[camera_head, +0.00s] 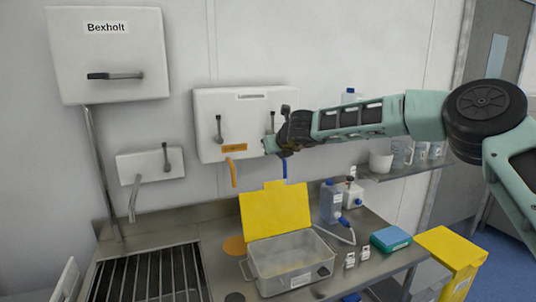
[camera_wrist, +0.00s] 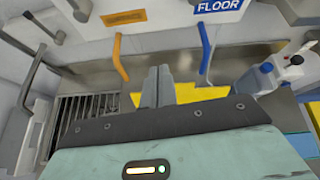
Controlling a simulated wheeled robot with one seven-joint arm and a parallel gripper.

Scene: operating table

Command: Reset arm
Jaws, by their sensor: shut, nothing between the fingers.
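My arm reaches in from the right in the head view. My gripper (camera_head: 268,146) is in front of the middle white wall unit (camera_head: 206,110), at the height of its lower part and near its right-hand lever. In the wrist view my gripper (camera_wrist: 158,72) has its two grey fingers side by side. It is shut and holds nothing. Below it in the head view stands a metal box (camera_head: 290,272) with a yellow lid (camera_head: 273,209) raised at its back. The fingertips' exact distance from the wall unit cannot be told.
A metal counter (camera_head: 160,238) holds a slatted drain (camera_head: 150,277) at left, bottles (camera_head: 331,200) and a blue-topped box (camera_head: 390,238) at right. A shelf (camera_head: 410,167) with cups is on the right wall. A yellow bin (camera_head: 450,255) stands beyond the counter. Orange (camera_wrist: 120,58) and blue (camera_wrist: 205,48) spouts flank the fingers in the wrist view.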

